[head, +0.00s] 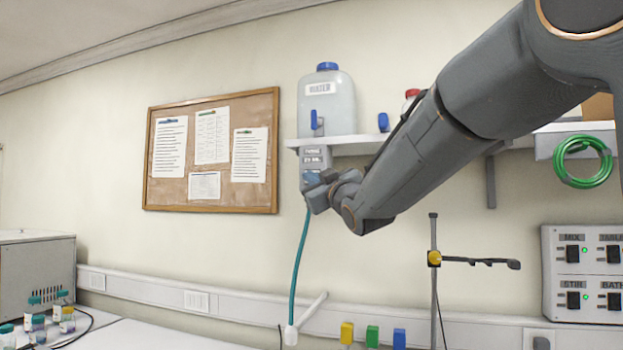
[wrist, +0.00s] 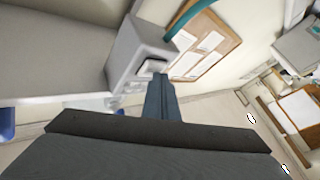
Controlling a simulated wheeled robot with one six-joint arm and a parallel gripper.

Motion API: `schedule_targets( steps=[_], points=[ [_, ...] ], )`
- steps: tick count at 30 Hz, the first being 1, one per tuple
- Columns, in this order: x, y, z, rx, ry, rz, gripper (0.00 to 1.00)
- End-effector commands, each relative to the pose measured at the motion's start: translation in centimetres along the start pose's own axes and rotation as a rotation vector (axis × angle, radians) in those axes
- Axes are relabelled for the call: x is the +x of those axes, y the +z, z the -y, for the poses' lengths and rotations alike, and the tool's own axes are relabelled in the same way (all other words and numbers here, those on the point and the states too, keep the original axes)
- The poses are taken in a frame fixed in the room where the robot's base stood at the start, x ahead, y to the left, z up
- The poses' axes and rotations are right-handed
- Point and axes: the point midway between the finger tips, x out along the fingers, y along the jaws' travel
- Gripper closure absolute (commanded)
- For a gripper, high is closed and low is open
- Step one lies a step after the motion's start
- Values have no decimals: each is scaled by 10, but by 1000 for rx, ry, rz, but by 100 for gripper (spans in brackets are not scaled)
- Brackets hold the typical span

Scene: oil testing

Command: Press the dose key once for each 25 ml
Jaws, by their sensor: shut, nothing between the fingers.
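The dosing unit (head: 311,158) is a grey box hung under the shelf, below the water container (head: 327,108). Its label shows a 25 ML line. The box also shows in the wrist view (wrist: 140,42), with a pale key (wrist: 152,67) on its face. A teal hose (head: 299,262) runs down from the box to a white nozzle. My gripper (head: 315,184) is at the lower front of the box. In the wrist view its fingers (wrist: 160,80) are shut and empty, with the tips at or very close to the key. I cannot tell whether they touch it.
The white shelf (head: 345,140) is just above my gripper. A corkboard (head: 211,150) hangs on the wall to the left. A clamp stand (head: 434,270) and a switch panel (head: 583,272) are at the right. Small bottles (head: 62,310) stand at the lower left.

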Motion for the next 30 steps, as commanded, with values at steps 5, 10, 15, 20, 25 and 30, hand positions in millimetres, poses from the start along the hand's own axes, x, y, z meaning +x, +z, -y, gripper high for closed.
schedule_targets(
  steps=[5,10,15,20,25,30],
  points=[
    [2,1,-1,0,1,0,100],
    [3,2,-2,0,1,0,100],
    [3,3,-3,0,1,1,100],
    [3,3,-3,0,1,1,100],
    [1,1,-1,0,1,0,100],
    [-5,-2,3,1,0,0,100]
  ],
)
